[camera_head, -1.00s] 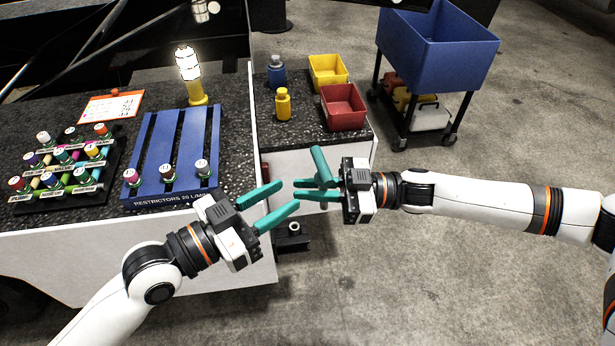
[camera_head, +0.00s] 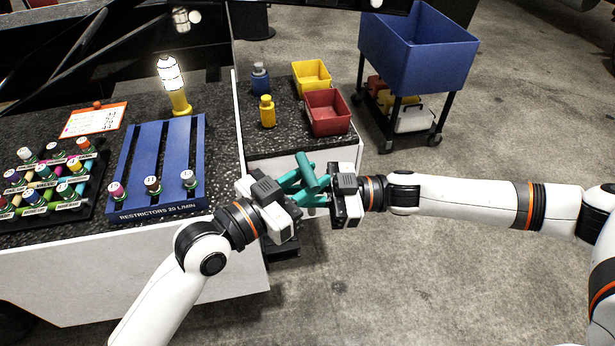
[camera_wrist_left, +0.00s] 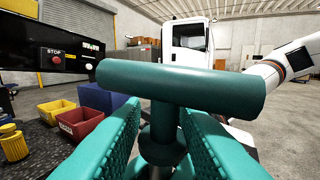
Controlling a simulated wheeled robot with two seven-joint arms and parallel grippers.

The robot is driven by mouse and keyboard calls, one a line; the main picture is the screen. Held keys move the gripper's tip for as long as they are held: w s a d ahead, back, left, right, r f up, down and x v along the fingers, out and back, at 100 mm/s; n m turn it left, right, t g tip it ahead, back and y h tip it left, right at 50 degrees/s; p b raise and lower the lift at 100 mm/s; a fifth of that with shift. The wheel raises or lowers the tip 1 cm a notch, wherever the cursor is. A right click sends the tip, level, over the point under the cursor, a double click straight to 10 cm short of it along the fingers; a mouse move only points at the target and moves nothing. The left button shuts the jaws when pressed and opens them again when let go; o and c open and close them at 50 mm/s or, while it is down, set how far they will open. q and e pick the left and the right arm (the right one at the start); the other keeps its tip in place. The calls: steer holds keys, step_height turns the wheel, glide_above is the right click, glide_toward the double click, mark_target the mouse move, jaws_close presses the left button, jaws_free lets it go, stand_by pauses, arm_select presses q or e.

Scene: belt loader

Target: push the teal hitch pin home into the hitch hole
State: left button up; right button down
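The teal hitch pin (camera_head: 306,170) has a T-shaped handle and is held in the air between my two grippers. My right gripper (camera_head: 312,193) comes from the right and appears shut on the pin below the crossbar; the contact is partly hidden. A dark hitch block (camera_head: 285,247) shows below the left gripper; its hole is hidden.
The dark worktop carries a blue restrictor rack (camera_head: 160,165), a lit lamp (camera_head: 174,85), several small bottles, a yellow bin (camera_head: 311,78) and a red bin (camera_head: 328,112). A blue cart (camera_head: 415,50) stands behind. Floor to the right is clear.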

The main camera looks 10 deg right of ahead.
arm_select(q)
jaws_close()
arm_select(e)
steer(key=c, duration=1.3)
jaws_free()
steer(key=shift+c, duration=0.2)
